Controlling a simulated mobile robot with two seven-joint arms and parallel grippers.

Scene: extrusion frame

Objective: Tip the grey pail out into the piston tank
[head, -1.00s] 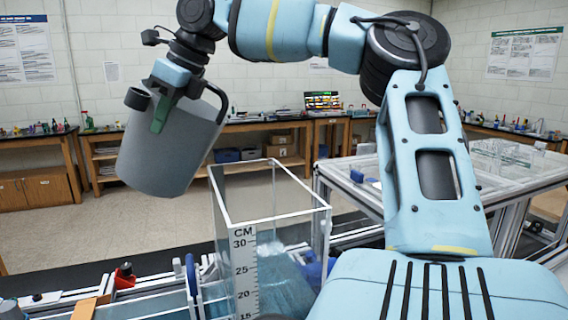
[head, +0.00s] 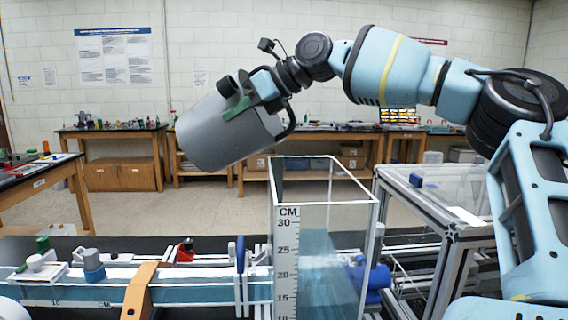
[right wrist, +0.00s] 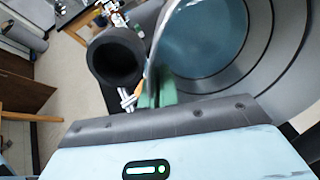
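The grey pail (head: 215,140) hangs in the air above and to the left of the piston tank in the head view. It is tilted, base to the lower left and mouth toward the upper right. My right gripper (head: 238,108) is shut on the pail near its rim, green fingers against the wall. The right wrist view shows the fingers (right wrist: 157,92) and the pail's inside (right wrist: 205,40), with a blue-grey round surface, water or bottom. My left gripper is not in view.
A long flume (head: 190,292) with an orange strap (head: 140,290) runs left from the tank. A clear-topped extrusion frame (head: 440,200) stands close on the right. Benches (head: 120,165) line the back wall. The air around the pail is clear.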

